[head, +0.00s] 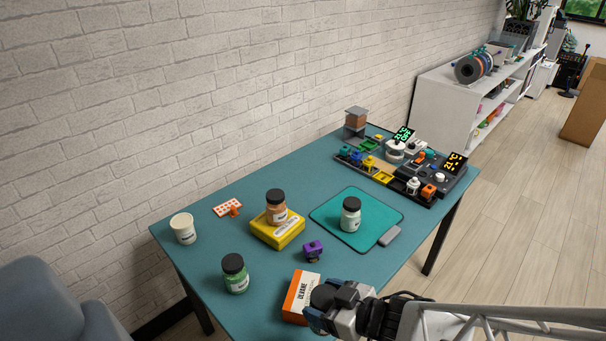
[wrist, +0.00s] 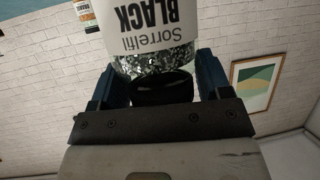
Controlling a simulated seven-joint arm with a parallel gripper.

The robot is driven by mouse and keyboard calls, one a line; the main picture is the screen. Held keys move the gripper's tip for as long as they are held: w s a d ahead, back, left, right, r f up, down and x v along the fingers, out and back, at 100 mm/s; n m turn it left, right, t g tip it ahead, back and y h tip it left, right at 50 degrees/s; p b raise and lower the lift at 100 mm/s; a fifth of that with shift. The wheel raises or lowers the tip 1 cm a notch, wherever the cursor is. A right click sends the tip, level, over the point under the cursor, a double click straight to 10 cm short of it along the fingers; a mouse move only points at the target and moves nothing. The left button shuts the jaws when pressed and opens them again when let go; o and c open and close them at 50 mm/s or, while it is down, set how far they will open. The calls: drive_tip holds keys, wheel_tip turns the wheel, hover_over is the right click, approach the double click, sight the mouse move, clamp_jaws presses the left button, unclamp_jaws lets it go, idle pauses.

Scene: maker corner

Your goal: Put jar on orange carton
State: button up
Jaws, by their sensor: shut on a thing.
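My gripper (head: 324,305) is shut on this jar and shows at the lower middle of the head view, where I cannot clearly make the jar out. The orange carton (head: 298,295), orange and white with dark lettering, lies on the teal table just left of my gripper, partly hidden by it. I cannot tell whether the jar touches the carton.
A green jar (head: 236,274) and a white cup (head: 184,229) stand at left. A copper-coloured jar (head: 276,208) sits on a yellow carton (head: 281,235). A white jar (head: 351,215) stands on a teal mat (head: 328,211). A purple gadget (head: 313,251) stands just behind the orange carton.

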drive_tip(key=w+a+f, duration=0.1)
drive_tip(key=w+a, duration=0.3)
drive_tip(key=w, duration=0.6)
drive_tip(key=shift+w, duration=0.25)
drive_tip(key=shift+a, duration=0.1)
drive_tip(key=shift+w+a+f, duration=0.1)
drive_tip(key=shift+w+f, duration=0.1)
drive_tip(key=shift+f, duration=0.7)
drive_tip(key=shift+w+a+f, duration=0.1)
drive_tip(key=shift+w+f, duration=0.1)
drive_tip(key=shift+f, duration=0.7)
drive_tip(key=shift+f, duration=0.2)
drive_tip(key=o, duration=1.1)
drive_tip(key=shift+o, duration=0.2)
drive_tip(key=shift+r, duration=0.2)
drive_tip(key=v, duration=1.2)
